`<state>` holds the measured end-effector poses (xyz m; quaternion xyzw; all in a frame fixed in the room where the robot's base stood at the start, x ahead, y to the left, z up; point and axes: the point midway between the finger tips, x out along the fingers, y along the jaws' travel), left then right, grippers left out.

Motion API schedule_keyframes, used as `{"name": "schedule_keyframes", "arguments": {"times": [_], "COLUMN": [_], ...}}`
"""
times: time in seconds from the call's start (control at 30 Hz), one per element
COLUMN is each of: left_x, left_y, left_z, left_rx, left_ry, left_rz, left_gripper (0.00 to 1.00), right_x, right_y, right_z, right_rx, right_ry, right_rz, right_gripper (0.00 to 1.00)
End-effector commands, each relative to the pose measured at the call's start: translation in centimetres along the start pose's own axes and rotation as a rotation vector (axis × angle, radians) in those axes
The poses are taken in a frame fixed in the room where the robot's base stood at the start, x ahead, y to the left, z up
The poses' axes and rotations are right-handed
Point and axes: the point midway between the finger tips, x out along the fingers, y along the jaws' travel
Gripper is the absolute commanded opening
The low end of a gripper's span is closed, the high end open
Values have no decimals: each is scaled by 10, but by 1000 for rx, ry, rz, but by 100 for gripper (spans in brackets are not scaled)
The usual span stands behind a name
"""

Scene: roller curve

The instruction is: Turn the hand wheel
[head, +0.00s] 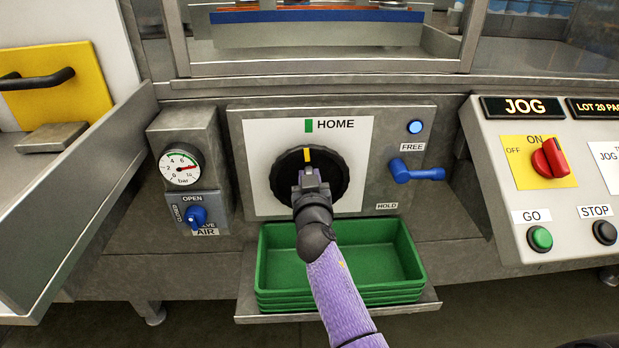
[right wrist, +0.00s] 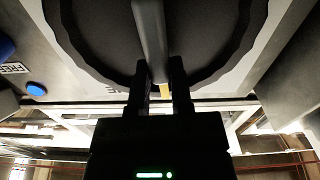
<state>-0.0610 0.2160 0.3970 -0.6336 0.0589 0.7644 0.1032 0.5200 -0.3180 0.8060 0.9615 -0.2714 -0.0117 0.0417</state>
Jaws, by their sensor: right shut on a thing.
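The black hand wheel (head: 337,178) with a scalloped rim sits on a white plate (head: 258,190) in the middle of the head view. Its yellow mark (head: 307,155) points up, close under the green mark (head: 309,125) beside the word HOME. My right gripper (head: 311,176) is in front of the wheel and covers its lower middle. In the right wrist view the wheel (right wrist: 90,35) fills the top, and the fingers (right wrist: 158,78) are shut on its grey grip bar (right wrist: 150,30). My left gripper is not in view.
A blue lever (head: 417,174) lies right of the wheel, between FREE and HOLD, below a lit blue lamp (head: 415,127). Green trays (head: 400,262) are stacked below. A gauge (head: 180,167) and blue air valve (head: 196,215) are left; the JOG panel (head: 500,190) is right.

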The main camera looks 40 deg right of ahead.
Motion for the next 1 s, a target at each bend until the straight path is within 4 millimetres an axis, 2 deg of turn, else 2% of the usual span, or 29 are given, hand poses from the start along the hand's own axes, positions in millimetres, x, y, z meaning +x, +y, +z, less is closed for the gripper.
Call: {"name": "schedule_keyframes", "arguments": {"times": [1.0], "left_x": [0], "left_y": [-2], "left_z": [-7], "left_rx": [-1], "left_ry": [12], "left_rz": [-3], "left_gripper": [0], "right_x": [0], "right_y": [0], "right_z": [1], "right_rx": [0], "right_ry": [-1], "right_rz": [-1], "right_gripper": [0]}}
